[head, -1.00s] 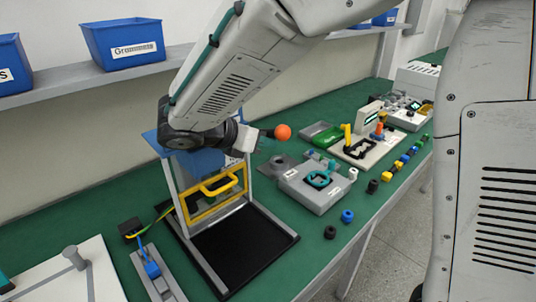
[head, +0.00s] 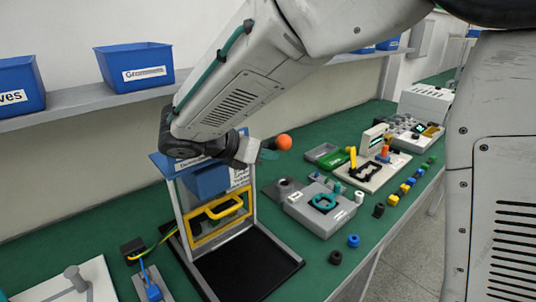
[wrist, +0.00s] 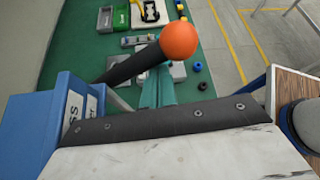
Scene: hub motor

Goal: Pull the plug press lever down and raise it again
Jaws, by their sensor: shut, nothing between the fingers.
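The plug press (head: 192,212) is a tall frame with a blue top, a yellow-framed front and a black base. Its lever is a dark rod (wrist: 127,65) ending in an orange ball knob (head: 284,142). The knob shows large in the wrist view (wrist: 179,41), with the rod running from the lower left. The knob stands out to the right of the press, near the height of its blue top. My gripper (head: 269,154) has teal fingers, shut and empty, just below and left of the knob. They also show in the wrist view (wrist: 157,88); I cannot tell whether they touch the lever.
A grey fixture with a teal ring (head: 320,208) and other small stations stand along the green bench (head: 75,228) to the right. Several small coloured parts line its front edge. Blue bins (head: 135,65) sit on a shelf behind. A white board (head: 80,283) lies at left.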

